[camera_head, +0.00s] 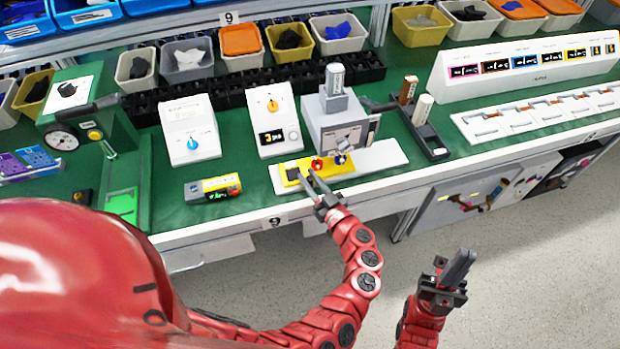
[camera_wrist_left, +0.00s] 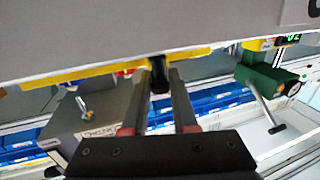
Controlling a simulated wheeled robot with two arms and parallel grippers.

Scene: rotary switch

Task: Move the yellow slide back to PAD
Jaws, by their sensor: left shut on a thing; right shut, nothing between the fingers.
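The yellow slide (camera_head: 346,169) lies on a long white base (camera_head: 385,152) in front of a grey machine (camera_head: 336,112). It carries a black pad, a red part (camera_head: 317,163) and a blue part (camera_head: 341,158). My left gripper (camera_head: 306,175) is at the slide's front left edge. In the left wrist view the yellow slide (camera_wrist_left: 95,70) runs along the underside of a pale edge, and my left fingers (camera_wrist_left: 158,82) are shut on a small black handle (camera_wrist_left: 158,74) beside it. My right gripper (camera_head: 460,262) is shut and empty, above the floor, clear of the bench. PAD lettering is not readable.
White boxes with a blue knob (camera_head: 192,143) and an orange knob (camera_head: 273,105) stand behind. A black stand (camera_head: 425,135) stands right of the machine. Bare green bench shows between them.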

